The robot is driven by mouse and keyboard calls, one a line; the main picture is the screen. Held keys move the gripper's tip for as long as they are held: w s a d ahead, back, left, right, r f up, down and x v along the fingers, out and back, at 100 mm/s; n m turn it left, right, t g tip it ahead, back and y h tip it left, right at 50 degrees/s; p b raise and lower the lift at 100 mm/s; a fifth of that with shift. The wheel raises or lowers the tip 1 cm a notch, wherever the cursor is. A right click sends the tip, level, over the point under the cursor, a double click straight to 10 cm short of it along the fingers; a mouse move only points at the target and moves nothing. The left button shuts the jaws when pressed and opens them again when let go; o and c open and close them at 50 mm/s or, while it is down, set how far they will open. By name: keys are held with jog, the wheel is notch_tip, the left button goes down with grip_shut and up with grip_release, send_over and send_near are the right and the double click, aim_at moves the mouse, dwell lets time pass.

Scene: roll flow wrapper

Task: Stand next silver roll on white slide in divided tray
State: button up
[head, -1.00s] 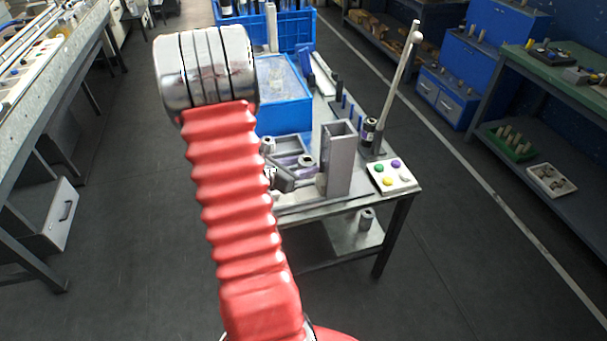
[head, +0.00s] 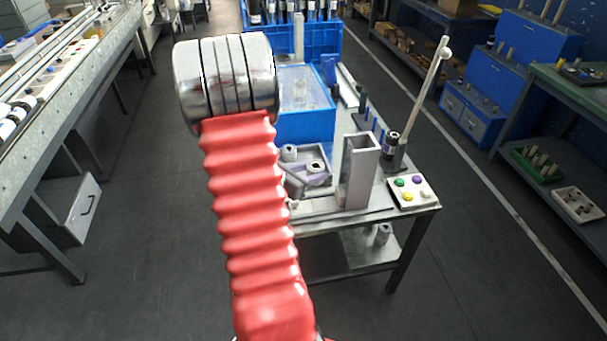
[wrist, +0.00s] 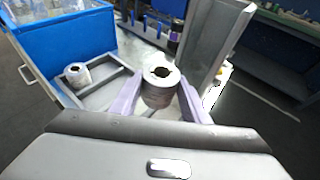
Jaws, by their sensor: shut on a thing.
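My gripper (wrist: 160,97) has two lilac fingers shut on a silver roll (wrist: 162,90), one on each side. The roll is upright, its dark centre hole facing up. In the head view this held roll (head: 316,165) is at the right part of the grey divided tray (head: 324,153); I cannot tell whether it touches the tray floor. A second silver roll (wrist: 77,75) stands upright in a left compartment of the tray (wrist: 103,92), apart from my fingers; it also shows in the head view (head: 289,152). I cannot clearly make out the white slide.
A tall grey square chute (head: 357,172) stands close right of the held roll. A blue bin (head: 305,122) is behind the tray. A button box (head: 411,192) and a leaning pole (head: 427,90) are at the right. Another roll (head: 383,233) is on the lower shelf.

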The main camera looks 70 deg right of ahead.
jog(key=w+a+r+n+t, duration=0.1)
jog(key=w+a+n+t, duration=0.25)
jog(key=w+a, duration=0.55)
jog(key=w+a+r+n+t, duration=0.25)
jog(key=w+a+t, duration=0.2)
jog(key=w, duration=0.75)
jog(key=w+a+r+n+t, duration=0.1)
jog(key=w+a+n+t, duration=0.3)
jog(key=w+a, duration=0.55)
jog(key=w+a+r+n+t+y, duration=0.1)
jog(key=w+a+n+t+y, duration=0.2)
jog(key=a, duration=1.2)
jog(key=w+a+r+n+t+y, duration=0.2)
jog(key=w+a+n+y, duration=0.3)
jog(key=a, duration=1.1)
jog(key=w+n+t, duration=0.1)
jog(key=w, duration=0.2)
jog(key=shift+a+r, duration=0.1)
jog(key=shift+a, duration=0.05)
